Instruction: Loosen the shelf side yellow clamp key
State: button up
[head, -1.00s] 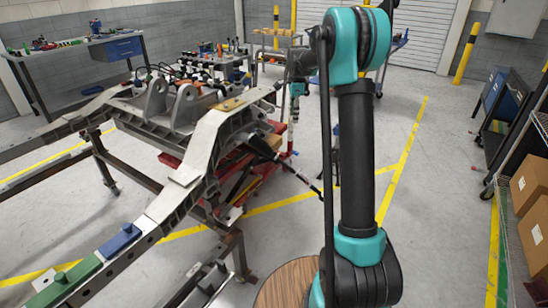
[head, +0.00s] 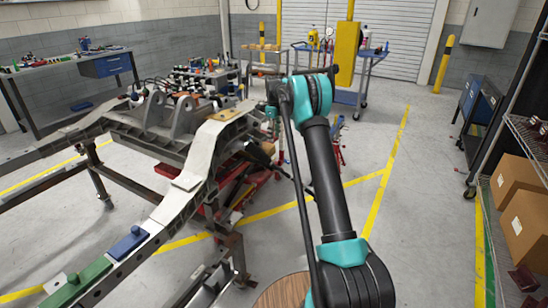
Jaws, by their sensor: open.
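A small yellow-ochre piece (head: 225,114) lies on the far part of the chassis frame's (head: 196,150) right rail, on the shelf side. It looks like the yellow clamp, but its key is too small to make out. My arm rises from the bottom right, bends at a teal elbow and reaches away to the left. My gripper (head: 273,128) is small and partly hidden behind the forearm, just right of the yellow piece and apart from it in the picture. It appears open and empty; its fingers are hard to make out.
A blue clamp (head: 131,241) and a green clamp (head: 80,281) sit on the near rail. A red lift stand (head: 238,185) is under the frame. A shelf rack with cardboard boxes (head: 525,220) stands at right. The floor between is clear.

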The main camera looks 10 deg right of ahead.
notch_tip(320, 180, down, 12)
jog(key=shift+f, duration=0.15)
dwell(0.4)
grip_shut()
